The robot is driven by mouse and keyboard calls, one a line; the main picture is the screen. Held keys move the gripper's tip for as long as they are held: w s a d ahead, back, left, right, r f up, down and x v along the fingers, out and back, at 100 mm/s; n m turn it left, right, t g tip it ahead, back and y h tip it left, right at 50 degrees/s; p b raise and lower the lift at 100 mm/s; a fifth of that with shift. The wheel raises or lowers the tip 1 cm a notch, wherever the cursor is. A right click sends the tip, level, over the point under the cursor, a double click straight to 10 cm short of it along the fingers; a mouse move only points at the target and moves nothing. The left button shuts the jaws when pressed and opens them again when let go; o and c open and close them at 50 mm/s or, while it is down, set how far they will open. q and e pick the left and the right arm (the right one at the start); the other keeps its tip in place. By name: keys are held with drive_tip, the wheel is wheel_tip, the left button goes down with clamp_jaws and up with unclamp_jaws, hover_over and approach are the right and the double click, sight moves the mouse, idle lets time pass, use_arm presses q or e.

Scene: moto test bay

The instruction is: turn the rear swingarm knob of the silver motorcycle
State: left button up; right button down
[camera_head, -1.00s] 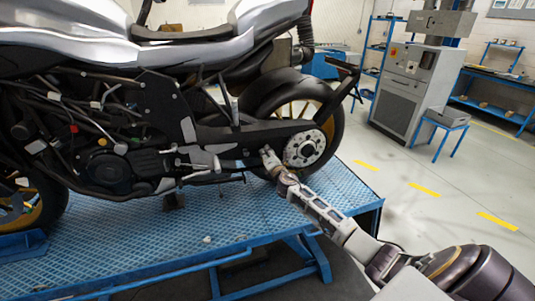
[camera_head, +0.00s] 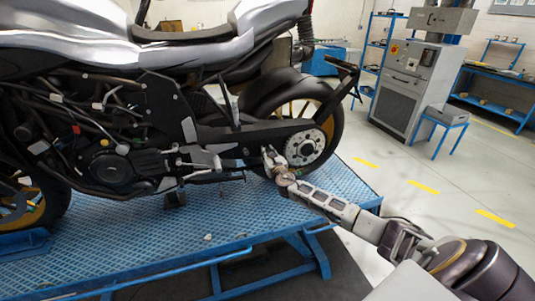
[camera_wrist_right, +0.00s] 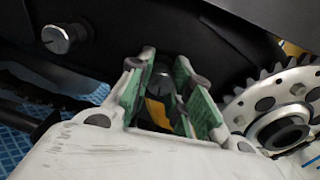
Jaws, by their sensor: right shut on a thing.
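The silver motorcycle (camera_head: 190,50) stands on a blue platform. Its black rear swingarm (camera_head: 235,132) runs to the rear wheel hub. My right gripper (camera_head: 268,155) reaches the swingarm just left of the rear sprocket. In the right wrist view, the green-padded fingers of my right gripper (camera_wrist_right: 168,88) are shut on a dark round knob (camera_wrist_right: 163,74), which is partly hidden between the pads. Another dark knob with a silver face (camera_wrist_right: 56,38) sticks out of the swingarm to the left, apart from the fingers. My left gripper is not in view.
The toothed rear sprocket (camera_wrist_right: 272,108) is close to the right of the fingers. The blue ribbed platform (camera_head: 225,220) lies below the gripper. A grey cabinet (camera_head: 405,95) and a small blue stool (camera_head: 441,122) stand farther back, with open floor before them.

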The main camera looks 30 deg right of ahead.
drive_tip(key=n, duration=1.2)
drive_tip(key=shift+n, duration=0.3)
drive_tip(key=shift+f, duration=0.1)
drive_tip(key=c, duration=1.3)
unclamp_jaws()
drive_tip(key=shift+o, duration=0.2)
drive_tip(key=v, duration=1.2)
